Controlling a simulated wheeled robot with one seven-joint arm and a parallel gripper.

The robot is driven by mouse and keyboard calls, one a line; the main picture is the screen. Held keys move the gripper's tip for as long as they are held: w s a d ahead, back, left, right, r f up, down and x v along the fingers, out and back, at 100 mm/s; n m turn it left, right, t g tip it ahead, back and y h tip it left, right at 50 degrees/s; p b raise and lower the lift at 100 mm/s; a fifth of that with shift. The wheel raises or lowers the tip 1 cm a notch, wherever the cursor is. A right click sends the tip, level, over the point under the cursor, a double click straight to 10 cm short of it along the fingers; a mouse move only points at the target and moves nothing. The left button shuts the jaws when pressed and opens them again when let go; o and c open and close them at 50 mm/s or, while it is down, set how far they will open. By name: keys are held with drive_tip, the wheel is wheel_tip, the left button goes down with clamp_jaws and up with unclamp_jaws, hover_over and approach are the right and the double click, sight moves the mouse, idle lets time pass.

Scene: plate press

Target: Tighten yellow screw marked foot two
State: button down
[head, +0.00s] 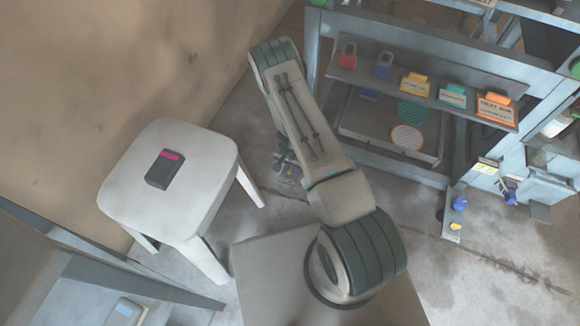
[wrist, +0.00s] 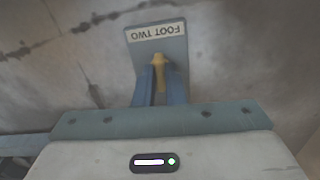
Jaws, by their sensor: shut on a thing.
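In the wrist view, the yellow screw (wrist: 158,61) shows between the blue fingers of my gripper (wrist: 160,78). The fingers are shut on it, and they hide its lower part. Just beyond it is a grey-blue plate (wrist: 174,48) with a white label (wrist: 155,32) reading FOOT TWO, upside down in this view. In the head view, my arm covers much of the middle, and the screw in my grip cannot be made out there.
A white stool (head: 205,160) holding a dark device (head: 163,170) with a pink strip stands at left. A metal frame with a shelf (head: 440,99) of padlocks and coloured tags stands at right. A small yellow part (head: 455,226) shows low on it. Cracked floor is open at lower right.

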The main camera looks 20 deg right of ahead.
drive_tip(key=m, duration=0.8)
drive_tip(key=shift+m, duration=0.3)
drive_tip(key=m, duration=0.4)
drive_tip(key=shift+p, duration=0.3)
drive_tip(key=shift+m, duration=2.3)
drive_tip(key=c, duration=1.5)
unclamp_jaws()
drive_tip(key=shift+r+p, duration=0.1)
drive_tip(key=shift+p, duration=0.2)
